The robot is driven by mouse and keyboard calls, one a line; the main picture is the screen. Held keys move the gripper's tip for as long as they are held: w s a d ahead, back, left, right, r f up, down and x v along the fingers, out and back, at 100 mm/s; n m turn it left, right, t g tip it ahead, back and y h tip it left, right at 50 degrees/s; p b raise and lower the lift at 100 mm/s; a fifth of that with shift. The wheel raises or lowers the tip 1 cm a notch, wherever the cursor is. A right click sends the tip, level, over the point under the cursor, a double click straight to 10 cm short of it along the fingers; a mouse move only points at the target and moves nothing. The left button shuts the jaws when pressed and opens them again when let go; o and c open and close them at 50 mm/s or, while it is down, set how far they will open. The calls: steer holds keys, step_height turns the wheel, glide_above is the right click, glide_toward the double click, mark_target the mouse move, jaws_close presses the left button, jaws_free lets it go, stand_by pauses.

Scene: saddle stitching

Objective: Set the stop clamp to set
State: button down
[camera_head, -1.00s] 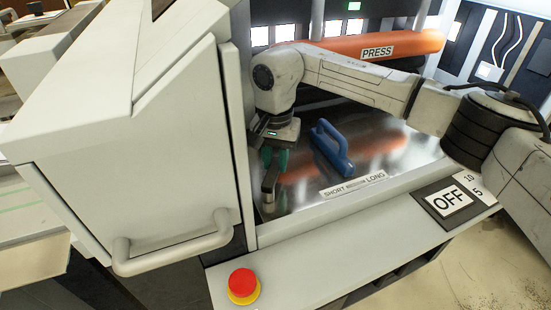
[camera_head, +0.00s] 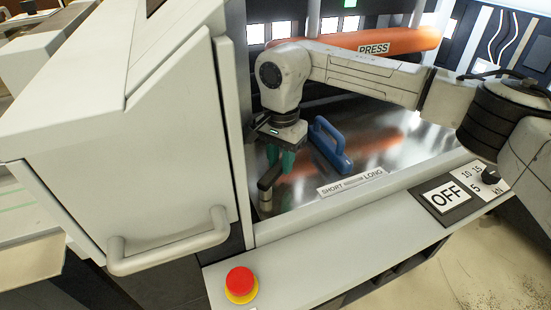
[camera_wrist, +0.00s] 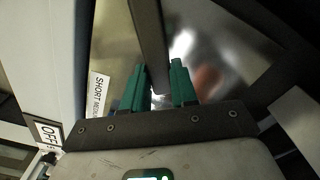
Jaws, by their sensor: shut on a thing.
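The stop clamp appears to be the dark lever (camera_head: 268,181) standing on the shiny metal bed at the left of the machine opening. My gripper (camera_head: 281,163), with green fingers, points down at the lever's upper end and is shut on it. In the wrist view the dark bar of the lever (camera_wrist: 148,35) runs from the top edge down to between the green fingertips of my gripper (camera_wrist: 160,80). The lever's gripped end is partly hidden by the fingers in the head view. No set marking is readable on the clamp.
A blue handle (camera_head: 329,143) stands on the bed just right of my gripper. A SHORT to LONG label (camera_head: 352,182) lies along the front edge. The white door (camera_head: 130,140) is close on the left. An orange PRESS roller (camera_head: 400,41) lies behind my arm. A red button (camera_head: 241,282) is at the front.

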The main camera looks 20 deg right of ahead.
steer(key=s+m, duration=0.1)
steer(key=d+m, duration=0.1)
steer(key=m, duration=0.1)
steer(key=shift+s+m+b, duration=0.3)
steer(key=shift+s+b, duration=0.05)
steer(key=shift+b, duration=0.05)
steer(key=shift+s+m+b, duration=0.25)
steer(key=shift+s+m, duration=0.15)
steer(key=shift+m, duration=0.4)
steer(key=shift+s+m+b, duration=0.2)
steer(key=shift+s+m, duration=0.2)
steer(key=shift+m, duration=0.4)
steer(key=c, duration=0.9)
jaws_free()
step_height(320, 180, up, 11)
steer(key=shift+f+b, duration=0.1)
steer(key=shift+b, duration=0.7)
